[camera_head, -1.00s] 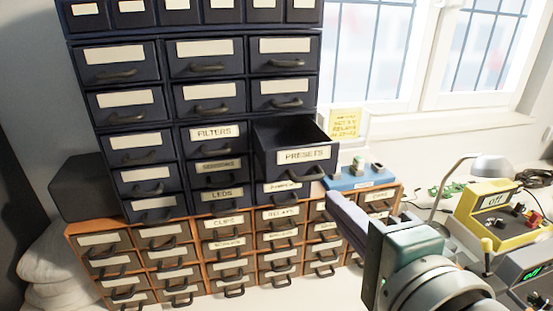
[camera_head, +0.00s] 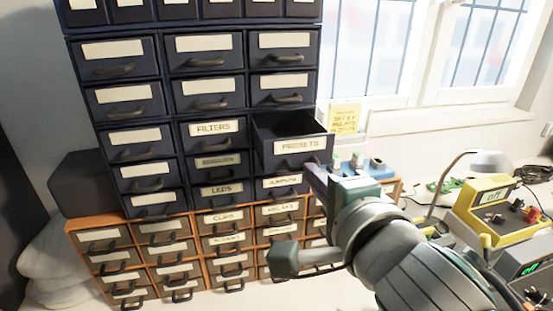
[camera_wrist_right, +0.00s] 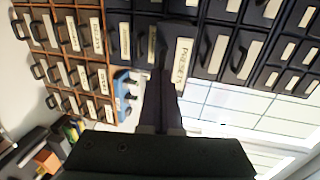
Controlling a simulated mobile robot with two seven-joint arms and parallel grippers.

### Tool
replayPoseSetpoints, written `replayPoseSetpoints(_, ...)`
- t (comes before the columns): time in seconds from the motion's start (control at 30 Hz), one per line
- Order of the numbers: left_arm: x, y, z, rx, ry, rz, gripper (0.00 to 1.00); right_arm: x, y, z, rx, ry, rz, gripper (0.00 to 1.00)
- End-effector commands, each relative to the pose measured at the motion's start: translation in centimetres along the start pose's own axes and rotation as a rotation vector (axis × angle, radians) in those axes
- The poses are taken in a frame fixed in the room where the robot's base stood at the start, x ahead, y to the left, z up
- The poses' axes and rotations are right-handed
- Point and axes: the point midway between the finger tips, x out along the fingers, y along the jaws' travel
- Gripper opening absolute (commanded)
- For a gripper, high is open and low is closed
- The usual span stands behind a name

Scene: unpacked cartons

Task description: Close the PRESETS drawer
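The PRESETS drawer (camera_head: 300,146) is pulled out of the dark blue cabinet (camera_head: 160,31), so its open top shows in the head view. Its white label faces me, and it also shows in the right wrist view (camera_wrist_right: 183,62). My right gripper (camera_head: 310,172) is just below and in front of the drawer's front, near its handle. Its fingers appear together, with no gap visible between them. I cannot tell whether the tips touch the drawer. The fingers partly hide the handle. My left gripper is not in view.
The other drawers of the cabinet look pushed in. An orange-framed drawer unit (camera_head: 195,232) stands below. A blue device (camera_head: 376,168) and a yellow note (camera_head: 344,117) are right of the drawer. A yellow meter (camera_head: 487,212) and a lamp (camera_head: 490,163) stand farther right.

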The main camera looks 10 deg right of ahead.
Motion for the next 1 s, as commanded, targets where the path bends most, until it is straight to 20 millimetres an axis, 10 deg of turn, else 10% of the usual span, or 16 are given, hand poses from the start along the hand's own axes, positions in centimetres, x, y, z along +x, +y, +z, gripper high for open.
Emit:
replayPoseSetpoints(0.4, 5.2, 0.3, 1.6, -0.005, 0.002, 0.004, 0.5, 9.0, -1.3, 0.0, 0.001, 0.002, -0.004, 0.0)
replayPoseSetpoints(1.0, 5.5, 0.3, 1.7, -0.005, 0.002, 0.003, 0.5, 10.1, -2.0, 0.0, 0.0, 0.0, 0.003, 0.0)
